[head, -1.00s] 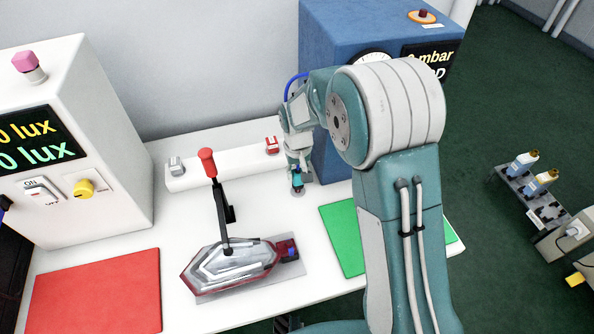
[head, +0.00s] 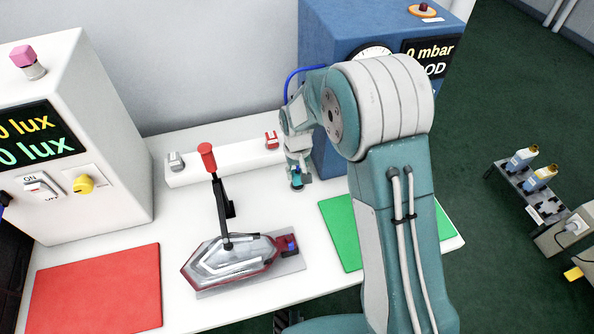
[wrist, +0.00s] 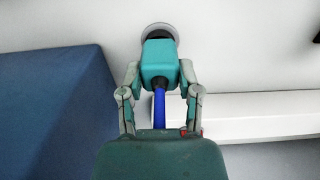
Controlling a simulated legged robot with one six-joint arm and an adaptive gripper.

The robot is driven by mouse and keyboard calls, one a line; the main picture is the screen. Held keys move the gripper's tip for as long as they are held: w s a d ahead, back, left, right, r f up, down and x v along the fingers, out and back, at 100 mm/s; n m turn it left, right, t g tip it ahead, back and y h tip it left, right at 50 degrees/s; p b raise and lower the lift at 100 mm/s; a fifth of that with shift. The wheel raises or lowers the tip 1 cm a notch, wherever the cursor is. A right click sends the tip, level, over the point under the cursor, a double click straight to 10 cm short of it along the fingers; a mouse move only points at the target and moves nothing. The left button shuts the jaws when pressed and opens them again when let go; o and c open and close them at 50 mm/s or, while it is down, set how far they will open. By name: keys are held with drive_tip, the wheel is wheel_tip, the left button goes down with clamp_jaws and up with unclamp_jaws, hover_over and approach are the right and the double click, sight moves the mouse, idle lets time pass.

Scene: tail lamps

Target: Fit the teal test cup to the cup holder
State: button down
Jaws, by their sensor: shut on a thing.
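The teal test cup (wrist: 160,63) is a small teal block with a dark end and a blue hose. My gripper (wrist: 160,82) is shut on it, one finger on each side. In the head view the teal cup (head: 297,178) is low over the white table, beside the blue machine. A round grey ring (wrist: 160,31) lies at the cup's dark end; it may be the cup holder. I cannot tell whether the cup touches it or is seated. In the head view my gripper (head: 298,170) points down and partly hides this spot.
A tail lamp (head: 232,260) sits under a red-handled clamp (head: 207,158) in front. A white rail (head: 225,163) with a grey and a red clip is left of my gripper. The blue machine (head: 330,35) stands close on the right. Red (head: 95,290) and green (head: 340,225) mats flank the lamp.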

drive_tip(key=shift+c, duration=1.1)
unclamp_jaws()
drive_tip(key=shift+r, duration=0.1)
wheel_tip(320, 180, up, 12)
